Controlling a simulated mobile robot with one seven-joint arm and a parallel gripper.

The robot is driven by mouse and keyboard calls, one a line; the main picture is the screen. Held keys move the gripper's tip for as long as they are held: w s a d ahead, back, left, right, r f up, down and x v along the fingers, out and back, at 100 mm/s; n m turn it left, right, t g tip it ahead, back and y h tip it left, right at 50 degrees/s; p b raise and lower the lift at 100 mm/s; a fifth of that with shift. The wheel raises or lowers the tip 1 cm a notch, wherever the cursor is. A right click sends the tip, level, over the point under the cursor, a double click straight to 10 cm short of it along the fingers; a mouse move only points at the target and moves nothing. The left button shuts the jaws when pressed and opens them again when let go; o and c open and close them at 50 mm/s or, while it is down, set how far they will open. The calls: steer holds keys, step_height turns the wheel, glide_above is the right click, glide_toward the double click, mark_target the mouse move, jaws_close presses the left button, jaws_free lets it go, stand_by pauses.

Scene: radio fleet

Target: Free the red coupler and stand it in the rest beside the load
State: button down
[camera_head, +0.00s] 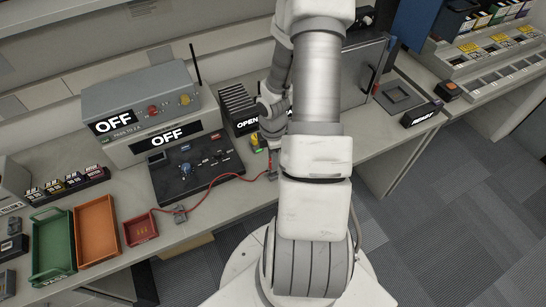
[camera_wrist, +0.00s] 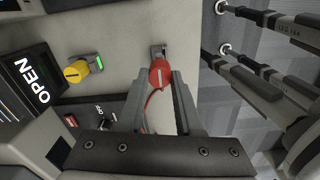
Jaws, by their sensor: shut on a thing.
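The red coupler (camera_wrist: 160,72) is between the fingertips of my gripper (camera_wrist: 161,79) in the wrist view, and my gripper is shut on it. A red cable (camera_wrist: 152,98) trails from the coupler between the fingers. A small grey metal holder (camera_wrist: 157,51) shows just past the coupler on the bench; whether the coupler touches it I cannot tell. In the head view the red cable (camera_head: 215,184) runs from the black panel across the bench towards my gripper, which is largely hidden by my arm. The finned dark load box (camera_head: 238,103) carries an OPEN sign, also seen in the wrist view (camera_wrist: 35,78).
A yellow round connector (camera_wrist: 76,71) with a green light is left of the coupler. A grey clip (camera_head: 180,214) is by the cable at the bench's front. Grey radio units (camera_head: 140,90) reading OFF stand behind the black panel (camera_head: 196,168). Green (camera_head: 52,245) and orange trays (camera_head: 97,232) are left.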

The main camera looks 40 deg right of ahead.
steer(key=shift+f+b, duration=1.45)
steer(key=shift+f, duration=0.5)
steer(key=c, duration=0.5)
jaws_free()
steer(key=shift+r, duration=0.15)
step_height(320, 180, up, 17)
steer(key=p, duration=0.3)
steer(key=shift+p, duration=0.4)
steer(key=shift+r, duration=0.15)
